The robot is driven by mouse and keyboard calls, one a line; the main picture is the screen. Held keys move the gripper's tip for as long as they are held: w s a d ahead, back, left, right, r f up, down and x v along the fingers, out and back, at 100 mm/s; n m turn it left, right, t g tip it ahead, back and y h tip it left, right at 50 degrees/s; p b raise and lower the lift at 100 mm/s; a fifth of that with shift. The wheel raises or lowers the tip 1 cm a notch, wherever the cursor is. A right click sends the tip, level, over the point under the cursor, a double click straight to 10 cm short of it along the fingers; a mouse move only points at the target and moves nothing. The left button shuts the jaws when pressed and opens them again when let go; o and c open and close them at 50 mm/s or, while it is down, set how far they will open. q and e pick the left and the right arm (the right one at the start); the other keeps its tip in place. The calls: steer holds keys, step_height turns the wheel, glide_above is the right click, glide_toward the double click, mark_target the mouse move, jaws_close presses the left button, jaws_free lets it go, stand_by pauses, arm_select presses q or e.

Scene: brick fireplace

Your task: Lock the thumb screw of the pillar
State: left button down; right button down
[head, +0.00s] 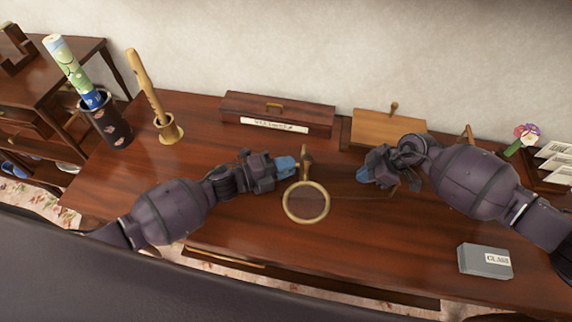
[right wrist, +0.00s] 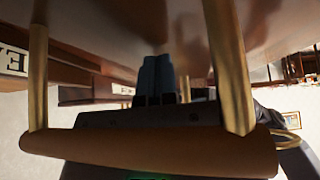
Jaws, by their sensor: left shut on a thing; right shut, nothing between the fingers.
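A short wooden pillar (head: 306,160) stands near the middle of the desk, with a round, pale-rimmed ring (head: 285,203) in front of it. My left gripper (head: 290,167) reaches in from the left and is shut at the pillar's left side. The thumb screw cannot be made out; the blue fingers may hide it. My right gripper (head: 369,171) is to the right of the pillar, apart from it, shut and empty. Its shut blue fingers (right wrist: 158,80) also show in the right wrist view.
A long wooden box (head: 275,108) and a lighter wooden box (head: 388,128) stand behind. A grey box (head: 485,261) lies front right. A dark cylinder (head: 108,123) and wooden holder (head: 169,131) stand left. A wooden bar (right wrist: 150,151) crosses the right wrist view. The desk's front left is clear.

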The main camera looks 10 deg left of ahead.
arm_select(q)
steer(key=shift+m, duration=0.5)
arm_select(e)
steer(key=shift+s+f, duration=0.25)
steer(key=shift+f, duration=0.1)
arm_select(q)
steer(key=shift+t+h, duration=0.3)
steer(key=c, duration=1.2)
jaws_free()
arm_select(e)
steer(key=shift+d, duration=0.1)
arm_select(q)
steer(key=shift+o, duration=0.2)
steer(key=shift+a, duration=0.1)
steer(key=v, duration=1.2)
steer(key=shift+r, duration=0.15)
arm_select(e)
steer(key=shift+r, duration=0.1)
